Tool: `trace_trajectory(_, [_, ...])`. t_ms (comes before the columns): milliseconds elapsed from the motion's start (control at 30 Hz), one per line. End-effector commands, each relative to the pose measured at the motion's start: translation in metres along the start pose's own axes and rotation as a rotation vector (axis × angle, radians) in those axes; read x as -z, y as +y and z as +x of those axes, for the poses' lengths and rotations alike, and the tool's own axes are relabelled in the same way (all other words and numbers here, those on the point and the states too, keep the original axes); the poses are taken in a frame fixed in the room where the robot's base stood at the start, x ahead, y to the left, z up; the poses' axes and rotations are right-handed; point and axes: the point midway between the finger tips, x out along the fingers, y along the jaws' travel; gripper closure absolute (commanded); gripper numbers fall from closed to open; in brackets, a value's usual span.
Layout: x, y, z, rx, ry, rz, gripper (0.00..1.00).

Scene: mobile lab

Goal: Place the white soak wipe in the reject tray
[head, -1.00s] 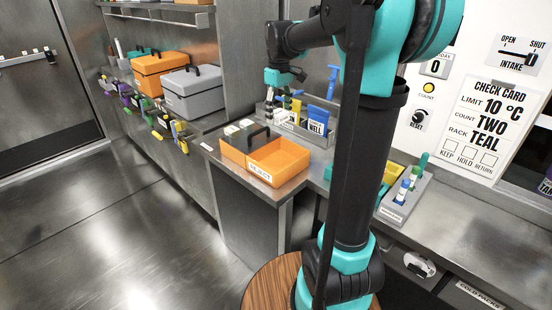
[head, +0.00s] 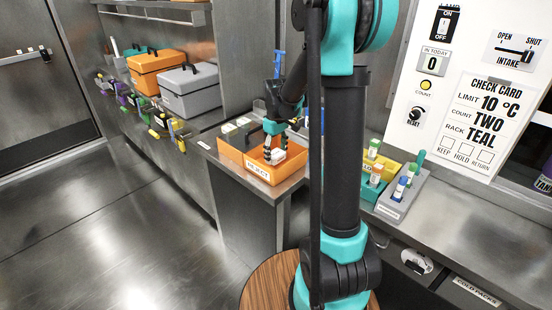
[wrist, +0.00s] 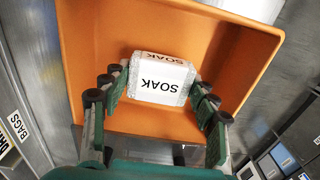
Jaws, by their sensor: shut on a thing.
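The white soak wipe (wrist: 160,80), a block with SOAK printed on it, is between the fingers of my gripper (wrist: 158,92), which is shut on it. The orange reject tray (wrist: 90,40) spreads beneath and around the wipe in the wrist view. In the head view, my gripper (head: 274,150) points down over the reject tray (head: 236,160), and the wipe (head: 276,158) shows as a small white patch at its fingertips. I cannot tell whether the wipe touches the tray floor.
The tray sits on the steel counter's left end, near its edge. Orange (head: 158,75) and grey (head: 189,90) boxes stand on the far-left shelf. A grey rack (head: 394,208) with capped tubes stands right of my arm. Open floor (head: 110,240) lies left.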

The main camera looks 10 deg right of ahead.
Motion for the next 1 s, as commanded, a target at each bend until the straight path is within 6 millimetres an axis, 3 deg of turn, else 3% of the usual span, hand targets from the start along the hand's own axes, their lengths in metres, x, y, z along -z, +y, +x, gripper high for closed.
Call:
trace_trajectory(133, [0.0, 0.0, 0.018, 0.0, 0.0, 0.0, 0.77])
trace_trajectory(533, [0.0, 0.0, 0.023, 0.0, 0.0, 0.0, 0.77])
trace_trajectory(567, [0.0, 0.0, 0.023, 0.0, 0.0, 0.0, 0.4])
trace_trajectory(700, [0.0, 0.0, 0.023, 0.0, 0.0, 0.0, 0.22])
trace_trajectory(1000, [0.0, 0.0, 0.022, 0.0, 0.0, 0.0, 0.2])
